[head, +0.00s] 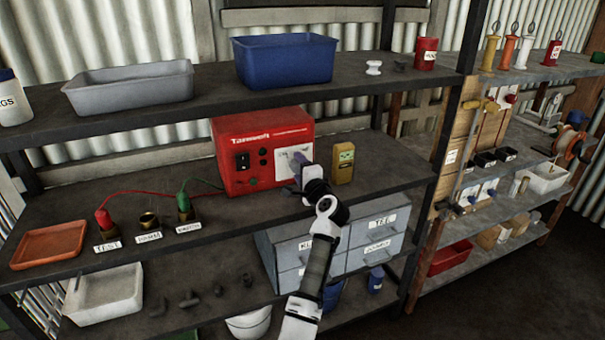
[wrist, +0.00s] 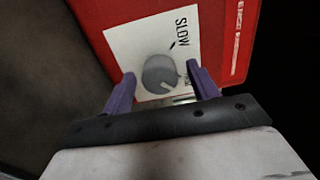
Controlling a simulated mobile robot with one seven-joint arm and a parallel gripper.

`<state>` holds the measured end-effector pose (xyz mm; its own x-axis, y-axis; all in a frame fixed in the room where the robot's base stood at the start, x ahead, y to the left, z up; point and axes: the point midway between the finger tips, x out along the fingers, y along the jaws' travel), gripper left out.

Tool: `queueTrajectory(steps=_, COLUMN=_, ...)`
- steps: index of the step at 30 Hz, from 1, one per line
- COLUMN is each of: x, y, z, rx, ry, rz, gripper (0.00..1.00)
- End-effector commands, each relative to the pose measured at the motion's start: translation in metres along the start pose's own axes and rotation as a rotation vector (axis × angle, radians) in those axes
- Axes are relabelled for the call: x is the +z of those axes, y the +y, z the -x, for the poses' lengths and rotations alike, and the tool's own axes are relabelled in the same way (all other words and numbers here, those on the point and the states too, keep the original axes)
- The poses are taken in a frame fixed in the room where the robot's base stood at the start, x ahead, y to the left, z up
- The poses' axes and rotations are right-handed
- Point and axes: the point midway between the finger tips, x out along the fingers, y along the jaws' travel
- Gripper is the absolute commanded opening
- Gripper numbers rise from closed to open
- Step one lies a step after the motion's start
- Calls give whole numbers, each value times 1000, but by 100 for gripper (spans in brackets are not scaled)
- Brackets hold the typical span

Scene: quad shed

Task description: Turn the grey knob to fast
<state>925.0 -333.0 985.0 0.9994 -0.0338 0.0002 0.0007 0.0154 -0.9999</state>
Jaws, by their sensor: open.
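The grey knob (wrist: 161,75) is round and sits on a white panel (wrist: 119,50) on the front of the red Tanswell box (head: 243,132). A pale line on the knob points toward the bottom right of the wrist view. The word SLOW is printed above and to the right of the knob. Another label at its lower right is mostly hidden by a finger and cannot be read. My gripper (wrist: 160,72) is open, with one purple finger on each side of the knob; I cannot tell whether they touch it. In the head view my gripper (head: 301,175) covers the knob.
A yellow box (head: 343,163) stands close to the right of the red box. Red and green leads run left to clamps (head: 103,220) on the shelf. The upper shelf, with a blue bin (head: 284,60), is overhead. Grey drawers (head: 381,226) are below.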

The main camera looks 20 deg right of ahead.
Motion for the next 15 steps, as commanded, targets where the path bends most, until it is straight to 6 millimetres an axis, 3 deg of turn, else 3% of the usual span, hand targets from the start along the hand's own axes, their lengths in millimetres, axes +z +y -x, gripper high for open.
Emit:
queueTrajectory(steps=8, x=-1, y=4, z=30, rx=0, ry=3, rz=2, gripper=59)
queueTrajectory(steps=15, x=-1, y=4, z=81, rx=0, ry=3, rz=2, gripper=59)
